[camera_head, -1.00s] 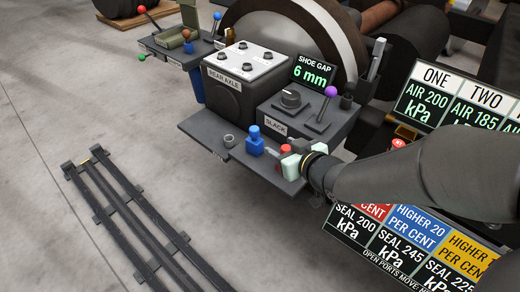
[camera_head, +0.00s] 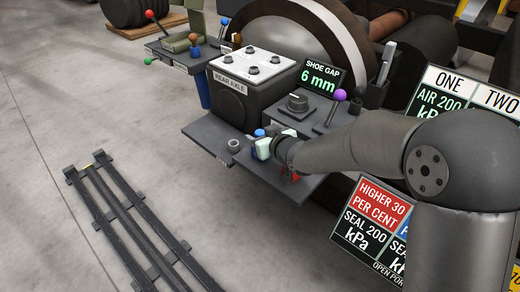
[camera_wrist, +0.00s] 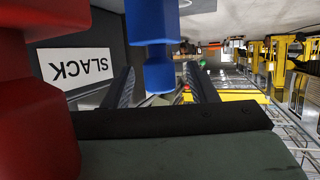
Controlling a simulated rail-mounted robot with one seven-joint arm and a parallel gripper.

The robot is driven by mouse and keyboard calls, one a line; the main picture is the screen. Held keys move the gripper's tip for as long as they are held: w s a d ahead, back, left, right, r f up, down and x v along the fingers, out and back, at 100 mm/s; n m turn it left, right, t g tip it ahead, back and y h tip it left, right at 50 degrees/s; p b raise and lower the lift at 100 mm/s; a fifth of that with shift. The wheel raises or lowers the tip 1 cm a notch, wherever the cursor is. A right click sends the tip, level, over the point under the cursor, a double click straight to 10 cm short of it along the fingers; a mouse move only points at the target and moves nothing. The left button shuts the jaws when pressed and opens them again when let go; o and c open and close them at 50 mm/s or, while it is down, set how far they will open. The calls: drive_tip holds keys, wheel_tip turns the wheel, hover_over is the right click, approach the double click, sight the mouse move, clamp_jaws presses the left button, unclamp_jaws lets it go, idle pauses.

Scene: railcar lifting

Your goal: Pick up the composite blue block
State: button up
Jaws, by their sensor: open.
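The composite blue block (camera_wrist: 153,42) stands out in the wrist view, with a wide body and a narrower neck and foot. My gripper's two dark fingers (camera_wrist: 160,78) are apart, and the block appears between them in the picture. I cannot tell whether either finger touches it. A red block (camera_wrist: 35,100) fills the left of the wrist view, close to the camera. It also shows partly under my arm in the head view (camera_head: 291,177).
A black box labelled SLACK (camera_wrist: 75,65) stands close by the blocks. The dark shelf (camera_head: 205,134) also holds a grey ring-like piece (camera_head: 234,146). Open floor with dark rails lies left.

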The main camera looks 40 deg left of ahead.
drive_tip(key=shift+w+a+f, duration=0.2)
drive_tip(key=shift+a, duration=0.2)
drive_tip(key=shift+r, duration=0.1)
clamp_jaws()
